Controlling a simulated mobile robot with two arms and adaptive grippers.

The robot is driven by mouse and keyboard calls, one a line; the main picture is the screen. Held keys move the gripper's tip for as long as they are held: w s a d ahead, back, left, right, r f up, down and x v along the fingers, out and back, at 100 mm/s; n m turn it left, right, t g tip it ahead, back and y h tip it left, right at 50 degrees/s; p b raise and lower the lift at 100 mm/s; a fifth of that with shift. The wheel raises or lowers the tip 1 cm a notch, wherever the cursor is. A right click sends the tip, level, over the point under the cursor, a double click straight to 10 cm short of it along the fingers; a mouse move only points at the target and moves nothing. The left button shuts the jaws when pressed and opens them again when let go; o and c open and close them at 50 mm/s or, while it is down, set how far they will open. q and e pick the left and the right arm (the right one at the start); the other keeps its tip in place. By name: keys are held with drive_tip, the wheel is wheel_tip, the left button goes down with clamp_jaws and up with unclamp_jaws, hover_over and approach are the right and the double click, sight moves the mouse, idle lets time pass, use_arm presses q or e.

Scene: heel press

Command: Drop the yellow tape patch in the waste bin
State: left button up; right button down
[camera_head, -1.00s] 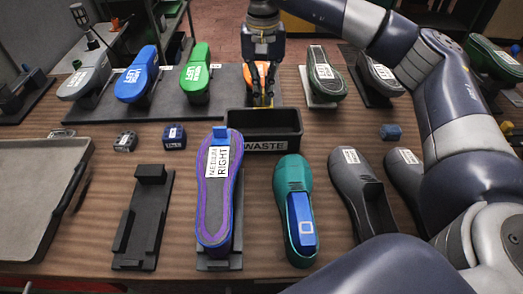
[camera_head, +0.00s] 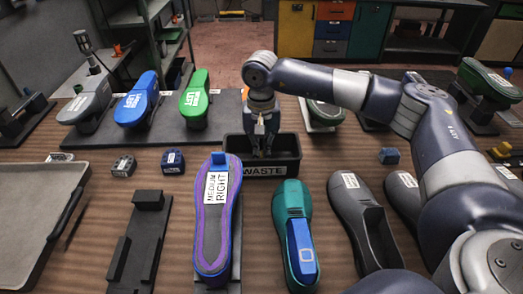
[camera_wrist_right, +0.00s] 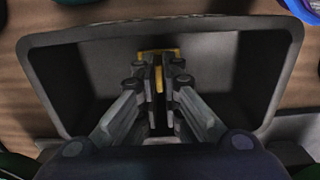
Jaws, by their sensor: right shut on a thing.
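My right gripper (camera_head: 259,145) is inside the black waste bin (camera_head: 262,171), its fingers below the rim. In the right wrist view the gripper (camera_wrist_right: 159,88) points down into the bin (camera_wrist_right: 60,45). Its fingers are close together on the yellow tape patch (camera_wrist_right: 160,53), which shows at and beyond the fingertips. In the head view the patch is too small and covered to make out. My left gripper is in neither view.
A blue and purple shoe sole (camera_head: 215,220) labelled MEDIUM RIGHT and a teal sole (camera_head: 292,225) stand in front of the bin. Blue (camera_head: 136,100) and green (camera_head: 195,95) soles stand behind left. A grey tray (camera_head: 35,215) lies at the left.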

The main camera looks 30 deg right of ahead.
sight(261, 152)
drive_tip(key=shift+f, duration=0.1)
drive_tip(key=shift+f, duration=0.15)
drive_tip(key=c, duration=1.8)
unclamp_jaws()
drive_tip(key=shift+r, duration=0.2)
wheel_tip(261, 152, up, 12)
drive_tip(key=shift+r+b, duration=0.1)
drive_tip(key=shift+b, duration=0.95)
